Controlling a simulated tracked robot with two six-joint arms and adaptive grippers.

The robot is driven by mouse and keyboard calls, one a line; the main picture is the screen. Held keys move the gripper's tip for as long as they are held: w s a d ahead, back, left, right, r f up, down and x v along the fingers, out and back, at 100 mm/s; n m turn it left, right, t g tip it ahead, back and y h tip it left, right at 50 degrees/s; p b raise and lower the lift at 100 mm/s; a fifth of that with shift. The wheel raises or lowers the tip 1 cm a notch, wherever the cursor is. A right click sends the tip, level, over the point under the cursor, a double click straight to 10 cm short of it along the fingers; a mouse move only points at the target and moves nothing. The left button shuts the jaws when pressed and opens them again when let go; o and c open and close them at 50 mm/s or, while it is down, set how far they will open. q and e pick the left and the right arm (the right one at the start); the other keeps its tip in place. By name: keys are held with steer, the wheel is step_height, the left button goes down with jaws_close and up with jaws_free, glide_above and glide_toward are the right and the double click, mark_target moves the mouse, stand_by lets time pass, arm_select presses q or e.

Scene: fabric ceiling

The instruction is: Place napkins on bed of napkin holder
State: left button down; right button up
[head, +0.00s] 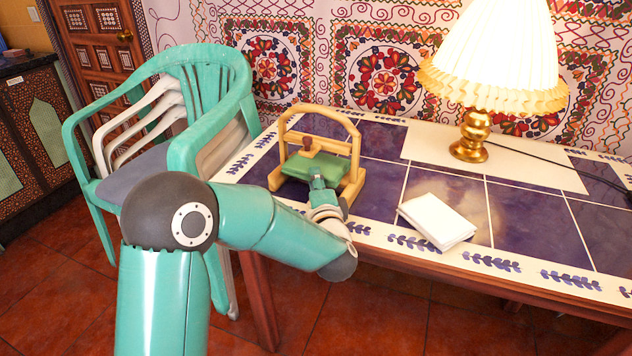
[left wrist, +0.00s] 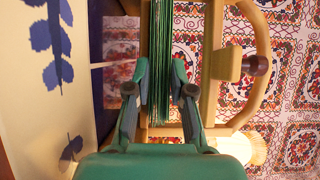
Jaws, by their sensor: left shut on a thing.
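The wooden napkin holder (head: 354,150) stands on the near left part of the tiled table, with an arched frame and a dark knob (head: 307,143). A stack of green napkins (head: 300,168) lies within the holder's frame, roughly level. My left gripper (head: 318,181) is shut on the near edge of this stack. In the left wrist view, its fingers (left wrist: 160,78) pinch the thin layered edges of the green napkins (left wrist: 160,45), with the holder's wooden arch (left wrist: 263,45) alongside. I cannot tell whether the stack touches the bed below it. My right gripper is not in view.
A white block of sheets or a book (head: 437,219) lies on the table right of the holder. A lamp (head: 473,133) with a brass base stands at the back on a pale runner. Stacked green and white chairs (head: 188,90) stand close left of the table.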

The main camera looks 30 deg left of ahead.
arm_select(q)
steer(key=c, duration=1)
jaws_free()
steer(key=shift+s+d, duration=0.3)
steer(key=p+v, duration=0.1)
steer(key=v, duration=1)
steer(key=shift+s, duration=0.1)
